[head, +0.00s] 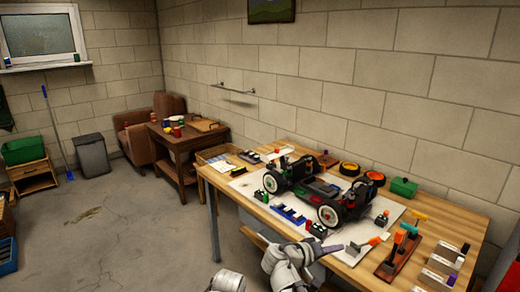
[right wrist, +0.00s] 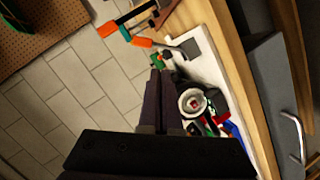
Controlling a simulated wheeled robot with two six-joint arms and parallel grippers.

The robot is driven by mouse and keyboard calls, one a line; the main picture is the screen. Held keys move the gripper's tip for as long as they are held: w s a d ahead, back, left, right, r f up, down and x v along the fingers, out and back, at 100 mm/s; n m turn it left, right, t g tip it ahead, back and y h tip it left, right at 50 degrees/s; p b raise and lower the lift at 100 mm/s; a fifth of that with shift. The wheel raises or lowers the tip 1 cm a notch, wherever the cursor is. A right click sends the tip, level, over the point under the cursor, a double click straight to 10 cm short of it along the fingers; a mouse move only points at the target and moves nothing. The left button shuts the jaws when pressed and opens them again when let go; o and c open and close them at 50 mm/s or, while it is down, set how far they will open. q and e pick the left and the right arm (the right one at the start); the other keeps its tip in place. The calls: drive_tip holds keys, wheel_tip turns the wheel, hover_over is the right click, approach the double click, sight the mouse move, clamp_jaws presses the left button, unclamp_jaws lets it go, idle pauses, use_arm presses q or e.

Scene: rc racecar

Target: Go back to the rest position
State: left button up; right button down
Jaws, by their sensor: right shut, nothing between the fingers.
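My right gripper (head: 338,248) is low in the head view, at the near edge of the workbench. Its fingers are shut with nothing between them, and they also show shut in the right wrist view (right wrist: 158,78). The RC car chassis (head: 318,188) sits on a white mat (head: 248,187) on the bench, beyond the gripper and apart from it. A wheel of the car (right wrist: 193,103) shows beside the fingers in the right wrist view. A part of my left arm shows at the bottom of the head view; its gripper is out of view.
The wooden workbench (head: 470,214) carries an orange-handled tool (head: 374,241), a tool rack (head: 390,262), a blue tray (head: 288,214), a green box (head: 403,187) and yellow-orange rings (head: 349,169). A side table (head: 180,139) and armchair (head: 140,146) stand behind left. The floor (head: 130,230) at left is mostly clear.

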drive_tip(key=s+a+f+n+g+y, duration=0.3)
drive_tip(key=s+a+f+y, duration=0.4)
drive_tip(key=a, duration=0.3)
drive_tip(key=s+a+f+n+g+y, duration=0.25)
drive_tip(key=s+a+f+y, duration=0.25)
drive_tip(key=s+a+f, duration=0.45)
wheel_tip(320, 180, up, 17)
drive_tip(key=a+p, duration=0.1)
drive_tip(key=p, duration=1.4)
drive_tip(key=shift+r+g+p, duration=0.15)
drive_tip(key=shift+g+p, duration=0.2)
drive_tip(key=shift+w, duration=0.1)
